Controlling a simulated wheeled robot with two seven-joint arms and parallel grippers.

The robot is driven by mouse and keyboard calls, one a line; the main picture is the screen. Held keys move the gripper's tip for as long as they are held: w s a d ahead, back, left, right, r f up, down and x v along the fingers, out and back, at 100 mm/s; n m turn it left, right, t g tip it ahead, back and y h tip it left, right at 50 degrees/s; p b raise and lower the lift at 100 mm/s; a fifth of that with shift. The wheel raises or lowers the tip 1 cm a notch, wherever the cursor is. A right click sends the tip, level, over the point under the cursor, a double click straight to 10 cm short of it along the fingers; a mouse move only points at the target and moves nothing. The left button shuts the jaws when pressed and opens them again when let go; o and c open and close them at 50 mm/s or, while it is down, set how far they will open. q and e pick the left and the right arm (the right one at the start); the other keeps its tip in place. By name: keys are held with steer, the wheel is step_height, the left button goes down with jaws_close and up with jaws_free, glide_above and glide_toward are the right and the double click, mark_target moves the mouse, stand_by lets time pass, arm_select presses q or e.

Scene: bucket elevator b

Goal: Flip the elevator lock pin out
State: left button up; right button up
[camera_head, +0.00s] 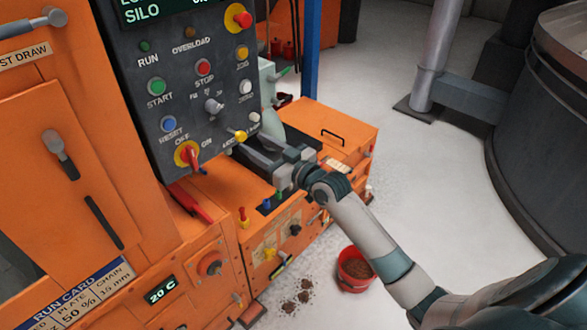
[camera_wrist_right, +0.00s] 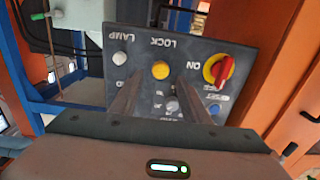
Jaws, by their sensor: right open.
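The lock pin appears as a yellow round knob (camera_head: 240,136) at the lower right corner of the dark control panel. In the right wrist view the yellow knob (camera_wrist_right: 160,70) sits beside the word LOCK, just beyond and between the fingertips. My right gripper (camera_head: 250,148) is at the panel's lower right, close to the knob. In the right wrist view my right gripper (camera_wrist_right: 160,90) is open, its two fingers apart with nothing between them. I cannot tell whether a finger touches the knob. My left gripper is not in view.
The control panel (camera_head: 180,100) carries several buttons and a red and yellow OFF/ON switch (camera_head: 187,154) left of the gripper. A white lamp button (camera_wrist_right: 121,58) is near the knob. An orange cabinet (camera_head: 335,130) stands behind the wrist. A red bucket (camera_head: 352,285) stands on the floor.

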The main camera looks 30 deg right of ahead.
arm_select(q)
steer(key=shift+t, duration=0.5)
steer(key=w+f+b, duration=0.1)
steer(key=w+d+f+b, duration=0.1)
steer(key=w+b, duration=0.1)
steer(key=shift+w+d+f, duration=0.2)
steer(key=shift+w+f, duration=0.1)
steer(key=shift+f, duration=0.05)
arm_select(e)
steer(key=v, duration=1.3)
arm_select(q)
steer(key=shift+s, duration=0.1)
arm_select(e)
steer(key=shift+s, duration=0.15)
